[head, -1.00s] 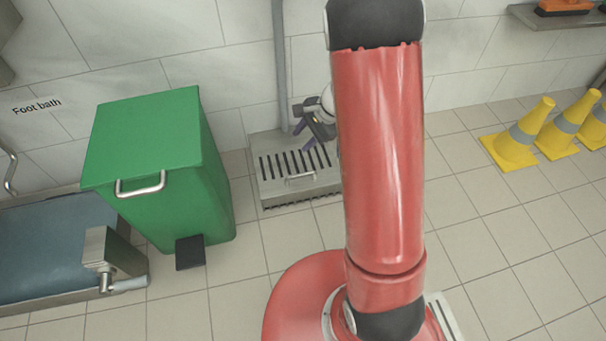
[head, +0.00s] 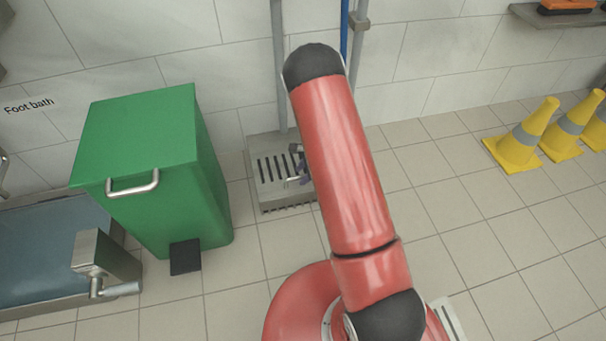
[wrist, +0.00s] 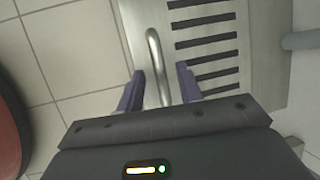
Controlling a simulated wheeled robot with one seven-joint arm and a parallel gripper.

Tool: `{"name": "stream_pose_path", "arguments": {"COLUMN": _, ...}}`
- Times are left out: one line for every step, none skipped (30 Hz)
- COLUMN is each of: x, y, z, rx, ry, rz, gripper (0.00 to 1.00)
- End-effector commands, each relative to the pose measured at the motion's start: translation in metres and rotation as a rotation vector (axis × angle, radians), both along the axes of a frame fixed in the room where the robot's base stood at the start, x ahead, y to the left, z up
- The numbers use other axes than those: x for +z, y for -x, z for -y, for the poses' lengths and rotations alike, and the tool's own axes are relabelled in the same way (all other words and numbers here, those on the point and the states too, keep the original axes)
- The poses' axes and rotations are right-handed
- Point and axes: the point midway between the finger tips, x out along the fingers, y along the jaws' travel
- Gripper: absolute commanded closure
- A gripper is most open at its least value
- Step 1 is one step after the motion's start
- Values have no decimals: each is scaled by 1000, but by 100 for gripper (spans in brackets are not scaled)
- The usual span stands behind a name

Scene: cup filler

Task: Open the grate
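The grate (head: 270,169) is a grey metal slatted cover on a low metal box on the floor by the wall. It lies flat and its right part is hidden by my arm in the head view. In the wrist view the slatted grate (wrist: 212,50) fills the upper right. Its curved metal handle (wrist: 153,50) runs down between the fingers of my gripper (wrist: 160,88). The fingers are apart, one on each side of the handle, with gaps showing. My gripper (head: 300,173) is mostly hidden behind my arm in the head view.
A green pedal bin (head: 150,170) stands left of the grate. A foot bath (head: 45,245) lies farther left. Vertical pipes (head: 279,70) rise behind the grate. Yellow cones (head: 525,138) stand at the right. The tiled floor (head: 470,240) between them is clear.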

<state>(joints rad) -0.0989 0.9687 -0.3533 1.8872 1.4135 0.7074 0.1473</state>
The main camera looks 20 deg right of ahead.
Motion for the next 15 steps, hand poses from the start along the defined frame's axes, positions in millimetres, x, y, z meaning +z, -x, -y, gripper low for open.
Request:
{"name": "stream_pose_path", "arguments": {"x": -2, "y": 0, "z": -1, "rx": 0, "ry": 0, "rz": -1, "gripper": 64}}
{"name": "stream_pose_path", "arguments": {"x": -3, "y": 0, "z": -1, "rx": 0, "ry": 0, "rz": 0, "gripper": 64}}
{"name": "stream_pose_path", "arguments": {"x": -3, "y": -1, "z": -1, "rx": 0, "ry": 0, "rz": 0, "gripper": 64}}
{"name": "stream_pose_path", "arguments": {"x": -3, "y": -1, "z": -1, "rx": 0, "ry": 0, "rz": 0, "gripper": 64}}
{"name": "stream_pose_path", "arguments": {"x": -3, "y": -1, "z": -1, "rx": 0, "ry": 0, "rz": 0, "gripper": 64}}
{"name": "stream_pose_path", "arguments": {"x": -3, "y": -1, "z": -1, "rx": 0, "ry": 0, "rz": 0, "gripper": 64}}
{"name": "stream_pose_path", "arguments": {"x": -3, "y": -1, "z": -1, "rx": 0, "ry": 0, "rz": 0, "gripper": 64}}
{"name": "stream_pose_path", "arguments": {"x": -3, "y": -1, "z": -1, "rx": 0, "ry": 0, "rz": 0, "gripper": 64}}
{"name": "stream_pose_path", "arguments": {"x": -3, "y": -1, "z": -1, "rx": 0, "ry": 0, "rz": 0, "gripper": 65}}
{"name": "stream_pose_path", "arguments": {"x": -3, "y": -1, "z": -1, "rx": 0, "ry": 0, "rz": 0, "gripper": 69}}
{"name": "stream_pose_path", "arguments": {"x": -3, "y": -1, "z": -1, "rx": 0, "ry": 0, "rz": 0, "gripper": 73}}
{"name": "stream_pose_path", "arguments": {"x": -3, "y": -1, "z": -1, "rx": 0, "ry": 0, "rz": 0, "gripper": 78}}
{"name": "stream_pose_path", "arguments": {"x": -2, "y": 0, "z": -1, "rx": 0, "ry": 0, "rz": 0, "gripper": 82}}
{"name": "stream_pose_path", "arguments": {"x": -3, "y": 0, "z": -1, "rx": 0, "ry": 0, "rz": 0, "gripper": 86}}
{"name": "stream_pose_path", "arguments": {"x": -2, "y": 0, "z": -1, "rx": 0, "ry": 0, "rz": 0, "gripper": 92}}
